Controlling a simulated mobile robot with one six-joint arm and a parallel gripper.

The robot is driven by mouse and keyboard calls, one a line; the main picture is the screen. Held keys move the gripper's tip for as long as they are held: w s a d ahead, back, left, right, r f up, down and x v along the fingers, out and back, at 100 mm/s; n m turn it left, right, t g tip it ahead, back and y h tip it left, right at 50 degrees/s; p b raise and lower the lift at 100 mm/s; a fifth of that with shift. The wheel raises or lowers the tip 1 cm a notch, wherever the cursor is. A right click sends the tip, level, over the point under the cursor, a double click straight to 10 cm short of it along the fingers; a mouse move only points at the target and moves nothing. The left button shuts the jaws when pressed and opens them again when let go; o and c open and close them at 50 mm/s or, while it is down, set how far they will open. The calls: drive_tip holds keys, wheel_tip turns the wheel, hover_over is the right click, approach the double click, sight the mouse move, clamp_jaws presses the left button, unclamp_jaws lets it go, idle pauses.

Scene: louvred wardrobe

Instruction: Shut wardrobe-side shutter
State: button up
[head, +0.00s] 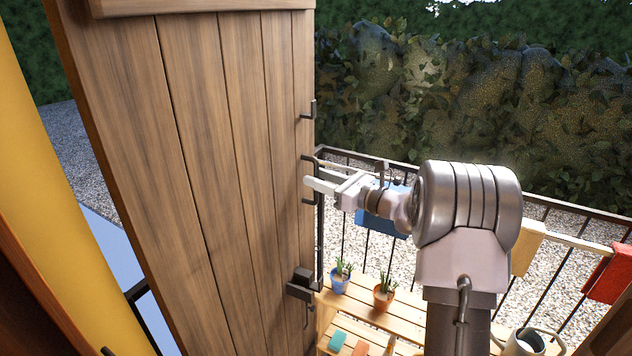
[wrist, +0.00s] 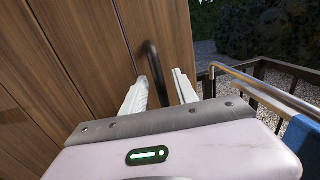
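The wooden plank shutter (head: 200,150) stands swung open on the left of the head view and fills the left of the wrist view (wrist: 70,60). Near its free edge is a dark bar handle (head: 311,158). My gripper (head: 316,184) is at this handle, reaching in from the right. In the wrist view my gripper (wrist: 162,84) has its two pale fingers apart, with the curved dark handle (wrist: 153,58) between them. A gap shows between handle and right finger; I cannot tell whether the left finger touches it.
A dark latch (head: 303,284) sits lower on the shutter edge, and a small hook (head: 309,110) higher up. A balcony railing (head: 560,208) runs behind my arm. A slatted bench (head: 365,313) holds a blue pot (head: 340,281) and a terracotta pot (head: 383,297). A watering can (head: 524,343) stands lower right.

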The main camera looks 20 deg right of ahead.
drive_tip(key=shift+w+a, duration=0.3)
drive_tip(key=shift+w, duration=0.2)
clamp_jaws()
idle(1.2)
